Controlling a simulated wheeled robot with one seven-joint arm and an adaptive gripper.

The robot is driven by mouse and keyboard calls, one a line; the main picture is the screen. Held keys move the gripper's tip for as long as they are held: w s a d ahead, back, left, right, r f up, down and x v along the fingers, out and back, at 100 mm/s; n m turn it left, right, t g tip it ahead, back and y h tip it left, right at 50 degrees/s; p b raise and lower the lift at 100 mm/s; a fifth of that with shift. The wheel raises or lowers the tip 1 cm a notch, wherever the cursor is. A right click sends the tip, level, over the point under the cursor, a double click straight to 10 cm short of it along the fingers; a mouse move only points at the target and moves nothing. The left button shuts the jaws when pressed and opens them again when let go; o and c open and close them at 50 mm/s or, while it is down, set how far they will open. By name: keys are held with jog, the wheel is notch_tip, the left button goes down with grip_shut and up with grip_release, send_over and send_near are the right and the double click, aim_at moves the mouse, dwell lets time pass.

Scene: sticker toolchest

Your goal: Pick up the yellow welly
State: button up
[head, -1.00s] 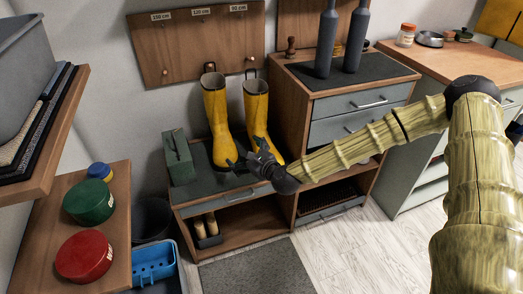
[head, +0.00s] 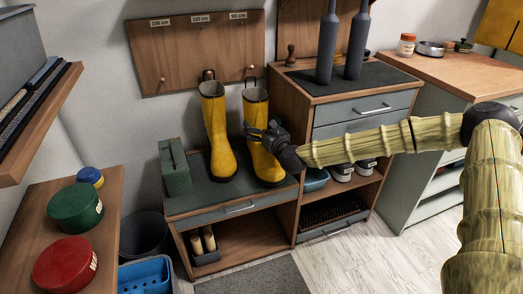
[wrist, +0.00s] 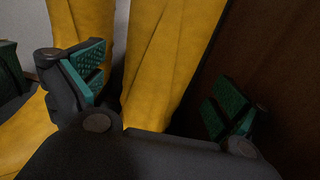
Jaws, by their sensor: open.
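Two yellow wellies stand upright side by side on the dark top of a low bench. The left welly (head: 216,130) and the right welly (head: 257,105) both show in the head view. My gripper (head: 262,134) is at the lower shaft of the right welly, coming from the right. In the wrist view my gripper (wrist: 160,88) is open. The right welly (wrist: 165,55) shows between its green-padded fingers, and the left welly (wrist: 78,22) is behind the left finger. I cannot tell whether the fingers touch the right welly.
A grey-green box (head: 175,168) stands left of the wellies on the bench (head: 225,197). A taller wooden drawer cabinet (head: 365,105) with two dark bottles (head: 327,50) closes in on the right. A pegboard (head: 197,52) hangs behind. Open shelves lie below.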

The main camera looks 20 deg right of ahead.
jog(key=shift+w+a+b, duration=0.2)
jog(key=shift+w+b, duration=0.05)
jog(key=shift+w, duration=1.1)
jog(key=shift+w+a+b, duration=0.15)
jog(key=shift+w+b, duration=0.1)
jog(key=shift+w, duration=1.1)
jog(key=shift+r, duration=0.1)
jog(key=c, duration=2.1)
